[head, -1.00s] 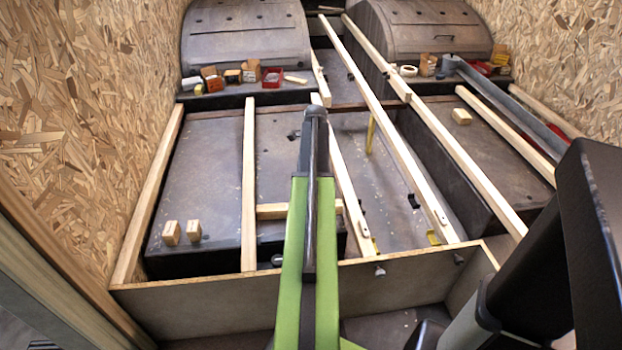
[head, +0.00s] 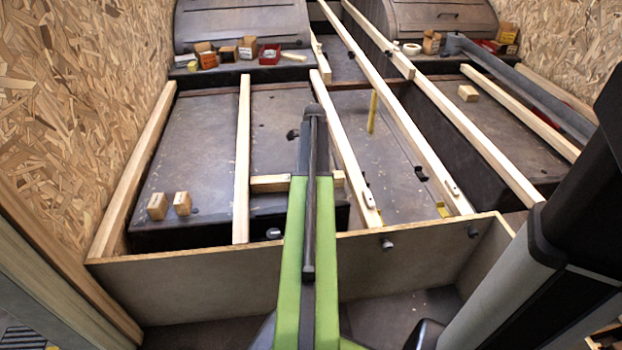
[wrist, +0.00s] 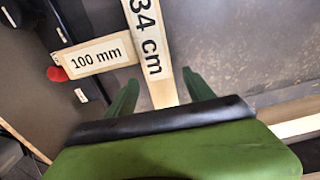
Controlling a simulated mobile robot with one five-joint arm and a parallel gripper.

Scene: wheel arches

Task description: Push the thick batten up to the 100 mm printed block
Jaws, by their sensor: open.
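In the wrist view, a pale wooden batten marked 34 cm (wrist: 150,40) runs down between the fingers of my gripper (wrist: 160,92), which is open. The wooden block marked 100 mm (wrist: 95,54) lies crosswise at the batten's left; its right end meets or nearly meets the batten's side. In the head view, this short block (head: 268,183) lies between two long battens, partly hidden behind my arm. The left batten (head: 243,150) is close to its left end, and the right batten (head: 345,150) is beside its right end. My fingertips are hidden there, and I cannot tell which batten is thick.
Two small wooden blocks (head: 169,205) stand at the left. A low front board (head: 200,270) crosses ahead of me. Small boxes and a red tray (head: 269,54) sit by the left arch. More long battens lie at the right. A red part (wrist: 57,73) shows near the block.

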